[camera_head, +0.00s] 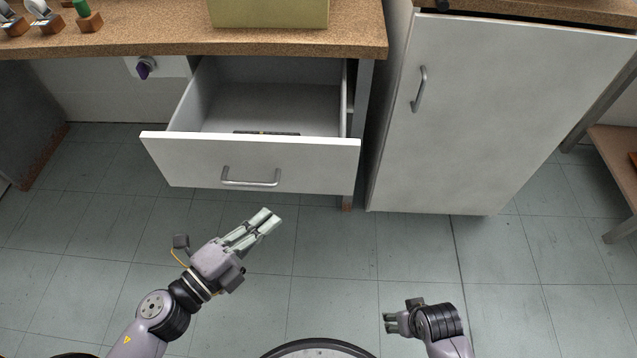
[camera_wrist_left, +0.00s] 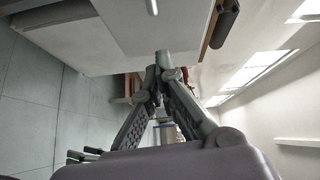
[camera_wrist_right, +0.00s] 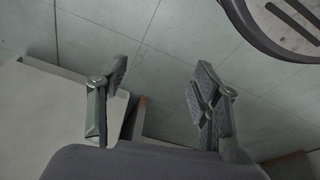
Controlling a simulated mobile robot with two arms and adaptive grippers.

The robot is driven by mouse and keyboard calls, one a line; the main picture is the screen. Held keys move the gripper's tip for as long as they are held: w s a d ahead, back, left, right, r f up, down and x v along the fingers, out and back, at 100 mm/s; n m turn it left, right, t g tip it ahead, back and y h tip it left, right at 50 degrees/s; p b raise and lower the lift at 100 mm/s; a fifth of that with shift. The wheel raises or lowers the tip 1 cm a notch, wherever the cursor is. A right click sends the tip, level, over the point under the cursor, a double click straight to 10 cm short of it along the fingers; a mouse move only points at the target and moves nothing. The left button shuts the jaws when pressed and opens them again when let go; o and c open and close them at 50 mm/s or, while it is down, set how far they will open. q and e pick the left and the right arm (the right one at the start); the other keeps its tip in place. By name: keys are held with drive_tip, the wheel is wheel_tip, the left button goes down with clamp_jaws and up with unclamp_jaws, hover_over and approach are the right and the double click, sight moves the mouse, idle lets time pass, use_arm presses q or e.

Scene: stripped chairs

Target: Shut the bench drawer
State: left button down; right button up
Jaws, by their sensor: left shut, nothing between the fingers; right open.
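The bench drawer (camera_head: 250,160) is pulled out from under the bench in the head view. It has a white front with a metal bar handle (camera_head: 250,178), and a dark flat item (camera_head: 266,133) lies inside near the front. My left gripper (camera_head: 268,220) is shut and empty, in front of the drawer front and a little below the handle in the picture, apart from it. In the left wrist view its fingertips (camera_wrist_left: 161,62) meet. My right gripper (camera_head: 388,323) is open and empty, lower right, well away from the drawer. Its spread fingers show in the right wrist view (camera_wrist_right: 160,85).
The wooden bench top (camera_head: 160,35) carries a yellowish box (camera_head: 268,12) and small items at the left. A white cabinet (camera_head: 490,110) with a shut door stands right of the drawer. The tiled floor in front is clear.

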use_arm(q)
drive_tip(key=shift+w+d+r+m+g+h+p, duration=0.25)
drive_tip(key=shift+w+d+m+p, duration=0.15)
drive_tip(key=shift+w+d, duration=1.15)
drive_tip(key=shift+w+d+r+m+g+h+p, duration=0.2)
drive_tip(key=shift+w+d+m+g+h+p, duration=0.2)
drive_tip(key=shift+w+d, duration=1.1)
drive_tip(key=shift+w+d+r+m+g+h+p, duration=0.25)
drive_tip(key=shift+w+d+m, duration=0.25)
drive_tip(key=shift+w+d, duration=1.05)
use_arm(e)
wheel_tip(320, 180, down, 6)
drive_tip(key=s, duration=0.2)
drive_tip(key=shift+s+d+f, duration=0.15)
drive_tip(key=shift+s+f, duration=0.05)
drive_tip(key=shift+f, duration=0.05)
use_arm(q)
drive_tip(key=shift+s+d+f, duration=0.1)
drive_tip(key=shift+s, duration=0.1)
